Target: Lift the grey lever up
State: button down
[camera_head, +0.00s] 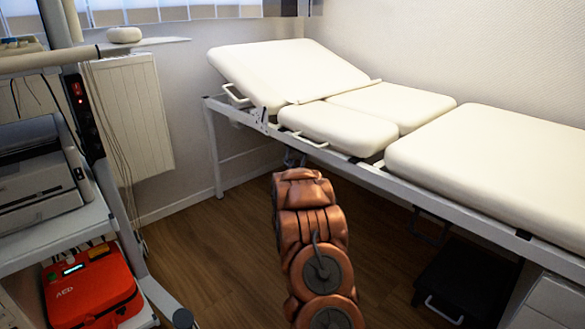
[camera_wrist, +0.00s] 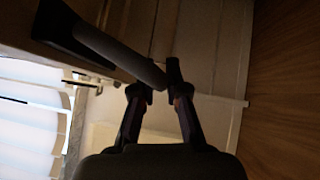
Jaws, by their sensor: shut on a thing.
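The grey lever (camera_wrist: 118,52) shows in the wrist view as a smooth grey bar. It slants from a dark mount at the upper left down to its rounded end between my fingers. My gripper (camera_wrist: 157,82) is shut on the lever near that end. In the camera_head view my copper-coloured arm reaches under the near side of the examination bed (camera_head: 345,125), by the raised backrest. There the arm hides most of my gripper and the lever, and only small dark parts show below the bed frame.
The bed's pale metal frame (camera_head: 365,176) runs just above and right of my arm. A shelf cart with a printer (camera_head: 35,180) and a red AED case (camera_head: 92,288) stands at the left. A black step stool (camera_head: 465,285) is under the bed. The wooden floor (camera_head: 195,255) is clear left of my arm.

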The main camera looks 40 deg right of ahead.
aim_at(287, 163)
jog(key=shift+a+r+p, duration=0.1)
jog(key=shift+r+p, duration=0.05)
jog(key=shift+p, duration=0.25)
jog(key=a+r+m+g+y+p, duration=0.1)
jog(key=p, duration=0.4)
jog(key=a+r+m+g+y+p, duration=0.1)
jog(key=m+p, duration=0.1)
jog(key=p, duration=0.2)
jog(key=shift+a+r+m+y+p, duration=0.1)
jog(key=shift+m+y+p, duration=0.2)
jog(key=shift+y+p, duration=0.1)
jog(key=p, duration=0.1)
jog(key=m+g+y+p, duration=0.1)
jog(key=shift+a+r+p, duration=0.3)
jog(key=shift+r, duration=0.1)
jog(key=shift+a+r+m+g+y+p, duration=0.1)
jog(key=shift+a+m+g+y+p, duration=0.1)
jog(key=shift+m+y+p, duration=0.25)
jog(key=shift+a+r+m+g+y+p, duration=0.1)
jog(key=shift+m+g+y+p, duration=0.2)
jog(key=shift+y, duration=0.25)
jog(key=shift+w, duration=0.1)
jog(key=c, duration=1.2)
grip_release()
jog(key=shift+r, duration=0.1)
